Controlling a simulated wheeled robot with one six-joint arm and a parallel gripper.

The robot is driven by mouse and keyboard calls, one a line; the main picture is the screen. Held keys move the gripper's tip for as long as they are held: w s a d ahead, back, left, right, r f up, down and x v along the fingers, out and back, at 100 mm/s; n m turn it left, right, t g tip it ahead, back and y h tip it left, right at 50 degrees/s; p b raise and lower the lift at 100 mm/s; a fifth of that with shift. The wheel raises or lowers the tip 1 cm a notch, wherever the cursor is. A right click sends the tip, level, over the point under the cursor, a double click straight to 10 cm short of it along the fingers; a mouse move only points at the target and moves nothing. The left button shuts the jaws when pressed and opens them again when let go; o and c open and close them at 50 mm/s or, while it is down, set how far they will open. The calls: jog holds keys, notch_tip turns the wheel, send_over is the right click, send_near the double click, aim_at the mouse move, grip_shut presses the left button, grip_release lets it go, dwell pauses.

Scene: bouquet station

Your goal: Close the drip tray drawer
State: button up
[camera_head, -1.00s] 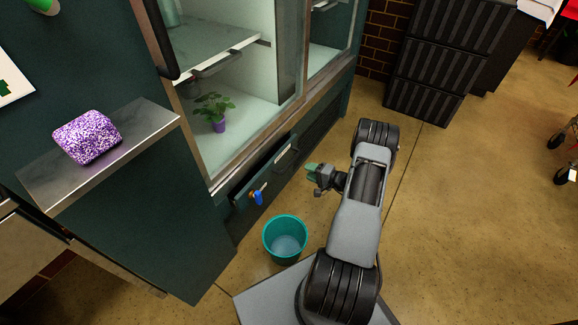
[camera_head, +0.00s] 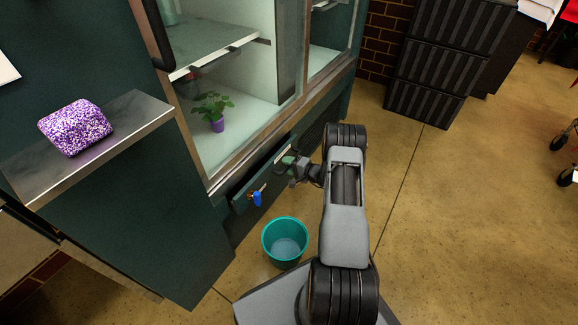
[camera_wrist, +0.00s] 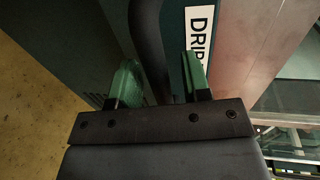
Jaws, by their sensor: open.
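The drip tray drawer (camera_head: 247,194) is a dark green front low on the cabinet. It has a blue tap at its left end and a pale label on its face. It looks pulled out a little from the cabinet. My gripper (camera_head: 289,163) is at the drawer's right part, near its handle. In the wrist view my gripper (camera_wrist: 160,85) is open, with its green fingers on both sides of the dark bar handle (camera_wrist: 148,40). Part of the label "DRIP" (camera_wrist: 199,38) shows beside the right finger. Whether the fingers touch the handle cannot be told.
A teal bucket (camera_head: 285,243) stands on the floor below the tap. A potted plant (camera_head: 215,110) sits inside the glass cabinet above. A purple speckled block (camera_head: 75,127) lies on a metal shelf (camera_head: 95,145) at left.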

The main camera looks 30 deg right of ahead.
grip_shut()
dwell(0.3)
